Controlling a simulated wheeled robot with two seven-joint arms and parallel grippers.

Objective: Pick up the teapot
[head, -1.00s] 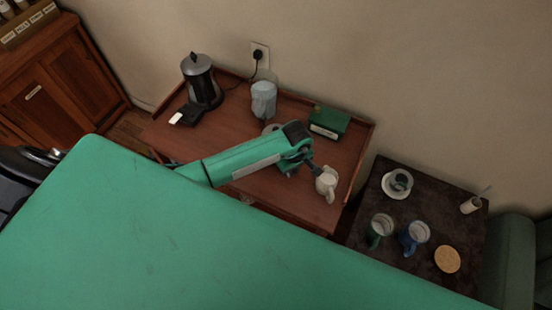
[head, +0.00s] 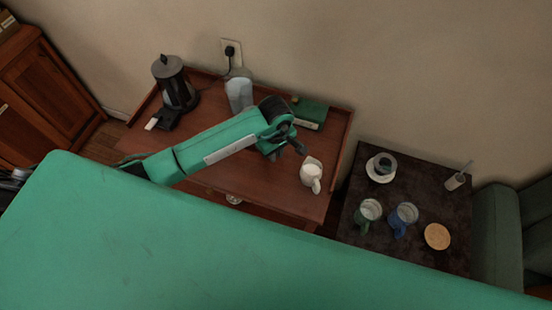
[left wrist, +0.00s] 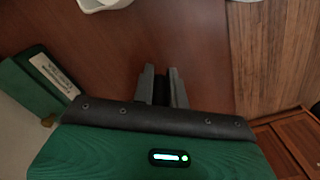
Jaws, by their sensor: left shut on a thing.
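Nothing in view is clearly a teapot. A small white jug (head: 310,174) with a handle stands upright near the right end of the wooden table (head: 270,195). My left gripper (head: 301,148) is just left of and behind the jug, apart from it in the head view. In the left wrist view the fingers (left wrist: 162,88) are close together on a narrow dark thing that I cannot identify. A white rim (left wrist: 103,3) shows at that view's top edge. My left forearm hides part of the tabletop. My right gripper is out of view.
A dark kettle (head: 176,85), a pale jar (head: 239,92) and a green box (head: 310,112) stand along the table's back. The low dark table (head: 405,250) at right holds a green mug (head: 369,212), a blue mug (head: 402,217) and a cup on a saucer (head: 381,168).

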